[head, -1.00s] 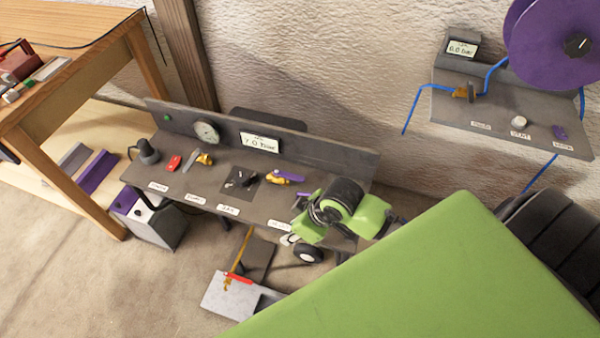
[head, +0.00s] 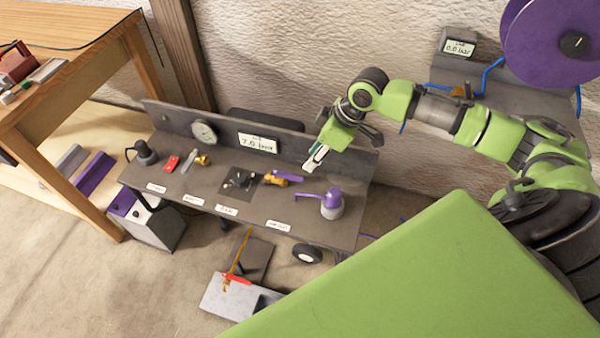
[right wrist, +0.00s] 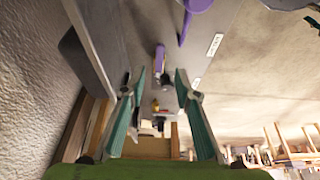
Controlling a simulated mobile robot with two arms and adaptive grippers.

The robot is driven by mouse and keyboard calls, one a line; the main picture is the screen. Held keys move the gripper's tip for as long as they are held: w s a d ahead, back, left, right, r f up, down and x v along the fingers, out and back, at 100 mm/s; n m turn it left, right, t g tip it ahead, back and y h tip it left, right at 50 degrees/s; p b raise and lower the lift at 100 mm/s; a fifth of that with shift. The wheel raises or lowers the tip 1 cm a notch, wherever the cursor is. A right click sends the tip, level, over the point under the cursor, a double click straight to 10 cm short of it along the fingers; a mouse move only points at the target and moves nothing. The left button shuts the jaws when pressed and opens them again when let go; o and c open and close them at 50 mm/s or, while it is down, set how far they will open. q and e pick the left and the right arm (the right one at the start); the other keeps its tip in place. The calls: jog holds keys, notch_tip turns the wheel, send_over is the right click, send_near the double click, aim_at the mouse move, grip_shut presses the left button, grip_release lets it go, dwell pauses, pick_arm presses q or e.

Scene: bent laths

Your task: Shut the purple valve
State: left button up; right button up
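The purple valve is a brass fitting (head: 270,180) with a purple lever (head: 289,177) on the dark bench. In the head view the lever points right, roughly along the bench. My right gripper (head: 315,160) is above the bench near its back board, right of the lever and apart from it. In the right wrist view a purple lever (right wrist: 160,58) shows ahead, between the lines of the teal fingers. The fingers stand apart with nothing between them, so this gripper is open. My left gripper is not in view.
A purple-topped grey device (head: 331,203) with a protruding arm stands at the bench's right end. A second brass valve (head: 202,160), a red item (head: 172,163) and a gauge (head: 205,132) are farther left. The bench display (head: 258,143) stands on the back board.

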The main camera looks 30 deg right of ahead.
aim_at(297, 178)
jog(key=x, duration=1)
grip_shut()
